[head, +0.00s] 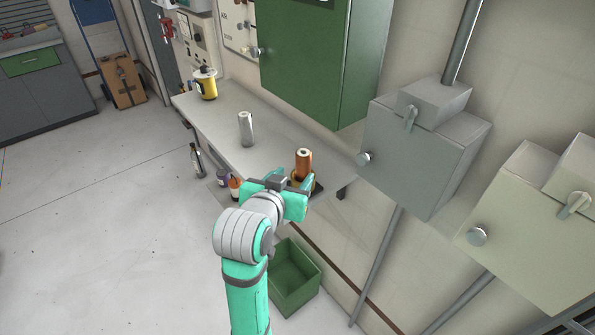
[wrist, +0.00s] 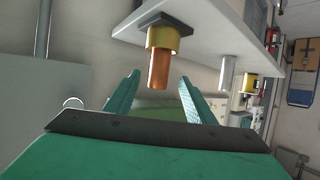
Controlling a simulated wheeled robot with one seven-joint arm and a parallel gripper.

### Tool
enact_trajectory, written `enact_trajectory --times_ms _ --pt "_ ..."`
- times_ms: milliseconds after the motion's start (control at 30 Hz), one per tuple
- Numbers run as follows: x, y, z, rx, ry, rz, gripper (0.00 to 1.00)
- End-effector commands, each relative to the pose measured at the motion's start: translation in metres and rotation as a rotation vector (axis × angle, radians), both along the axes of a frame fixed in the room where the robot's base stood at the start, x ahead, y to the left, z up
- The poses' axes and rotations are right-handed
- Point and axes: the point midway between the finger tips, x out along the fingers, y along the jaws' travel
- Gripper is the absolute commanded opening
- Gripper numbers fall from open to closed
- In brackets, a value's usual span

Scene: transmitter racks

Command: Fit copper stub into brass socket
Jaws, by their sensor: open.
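The copper stub (head: 303,162) stands upright at the near end of the grey shelf (head: 262,150). Its lower end sits in the brass socket (wrist: 163,39), which is on a dark square base. The wrist view is upside down, so the stub (wrist: 159,70) points downward there. My gripper (head: 290,188) is open beside the stub, at the shelf's edge. In the wrist view its two teal fingers lie to either side of the stub, with no visible contact. In the head view the gripper partly hides the socket.
A silver cylinder (head: 246,129) and a yellow can (head: 206,84) stand farther along the shelf. A green cabinet (head: 318,55) and grey switch boxes (head: 415,150) jut from the wall. Bottles (head: 235,187) and a green bin (head: 292,278) are below. Floor at left is clear.

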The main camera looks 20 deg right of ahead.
Motion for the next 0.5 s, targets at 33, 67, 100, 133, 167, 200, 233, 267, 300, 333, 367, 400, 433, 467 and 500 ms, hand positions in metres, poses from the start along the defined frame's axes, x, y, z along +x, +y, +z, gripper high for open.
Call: enact_trajectory --times_ms 33,67,100,133,167,200,233,267,300,333,367,400,433,467,500 --pt "-0.007 0.006 0.005 -0.001 -0.003 0.002 0.50" --pt "-0.011 0.009 0.007 -0.001 -0.003 0.002 0.50" --pt "-0.016 0.012 0.009 -0.001 -0.003 0.001 0.50" --pt "-0.020 0.014 0.011 -0.001 -0.002 0.001 0.50" --pt "-0.023 0.017 0.012 -0.001 -0.002 0.001 0.50" --pt "-0.026 0.020 0.014 -0.001 -0.002 0.002 0.50" --pt "-0.028 0.022 0.015 -0.001 -0.001 0.002 0.50" --pt "-0.030 0.024 0.016 -0.001 -0.001 0.002 0.50" --pt "-0.033 0.026 0.017 -0.001 -0.002 0.002 0.50" --pt "-0.034 0.026 0.018 0.000 -0.001 0.002 0.50" --pt "-0.035 0.027 0.018 0.000 -0.001 0.002 0.50" --pt "-0.036 0.028 0.019 0.000 0.000 0.001 0.50" --pt "-0.037 0.028 0.019 0.000 0.001 0.001 0.50" --pt "-0.037 0.028 0.019 0.000 0.001 0.001 0.50" --pt "-0.037 0.028 0.019 0.000 0.001 0.001 0.50"
